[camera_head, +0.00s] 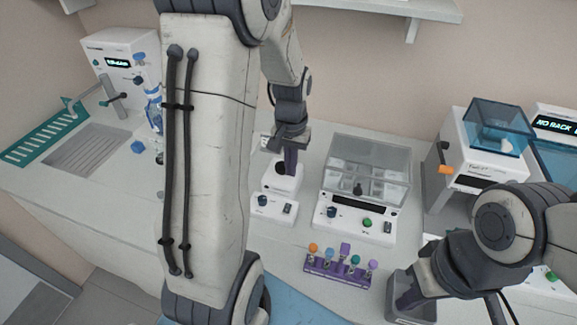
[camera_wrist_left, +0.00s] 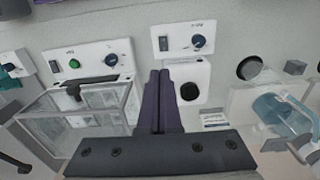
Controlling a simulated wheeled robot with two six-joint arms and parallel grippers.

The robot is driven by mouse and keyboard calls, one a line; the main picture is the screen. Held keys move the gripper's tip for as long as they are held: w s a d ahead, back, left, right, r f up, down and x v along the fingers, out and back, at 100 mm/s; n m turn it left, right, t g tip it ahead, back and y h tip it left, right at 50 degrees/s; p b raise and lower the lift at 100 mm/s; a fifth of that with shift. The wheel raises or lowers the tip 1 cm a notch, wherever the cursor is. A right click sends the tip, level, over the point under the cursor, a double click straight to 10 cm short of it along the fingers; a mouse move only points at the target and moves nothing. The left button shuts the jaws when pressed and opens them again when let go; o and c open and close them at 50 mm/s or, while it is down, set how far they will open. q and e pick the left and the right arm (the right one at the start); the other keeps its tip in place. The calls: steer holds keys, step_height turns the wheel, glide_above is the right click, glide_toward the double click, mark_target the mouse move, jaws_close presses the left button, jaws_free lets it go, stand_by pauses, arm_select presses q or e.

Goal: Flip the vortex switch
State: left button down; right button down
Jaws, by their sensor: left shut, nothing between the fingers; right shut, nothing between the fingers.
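The vortex mixer (camera_head: 270,204) is a small white box with a dark round cup on top, a blue knob (camera_head: 263,200) and a dark rocker switch (camera_head: 288,208) on its front. In the left wrist view it appears upside down, with the switch (camera_wrist_left: 163,43) and the knob (camera_wrist_left: 198,41) on its panel. My left gripper (camera_head: 290,172) is shut and empty, pointing down over the mixer's top, behind the switch. Its purple fingers (camera_wrist_left: 158,74) show beside the dark cup (camera_wrist_left: 189,91). I cannot tell whether they touch. My right gripper (camera_head: 402,305) is shut and empty, low at the right.
A clear-lidded machine (camera_head: 355,224) stands right of the mixer. A purple rack (camera_head: 337,270) of several coloured-cap tubes lies in front of it. A white device with a blue lid (camera_head: 486,150) stands further right. A teal rack (camera_head: 42,140) and a sink-like tray are at left.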

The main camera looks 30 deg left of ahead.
arm_select(q)
steer(key=s+d+r+m+b, duration=0.1)
steer(key=s+d+m, duration=0.25)
steer(key=d, duration=0.45)
steer(key=s+d+r+m+b, duration=0.2)
steer(key=s+d, duration=0.2)
steer(key=d, duration=0.4)
steer(key=s+d+m, duration=0.2)
steer(key=s+d, duration=0.1)
steer(key=s, duration=0.3)
steer(key=s+d+m+h+b, duration=0.1)
steer(key=s+d+m, duration=0.1)
steer(key=s+d, duration=0.2)
steer(key=shift+s, duration=1.05)
steer(key=shift+f, duration=0.1)
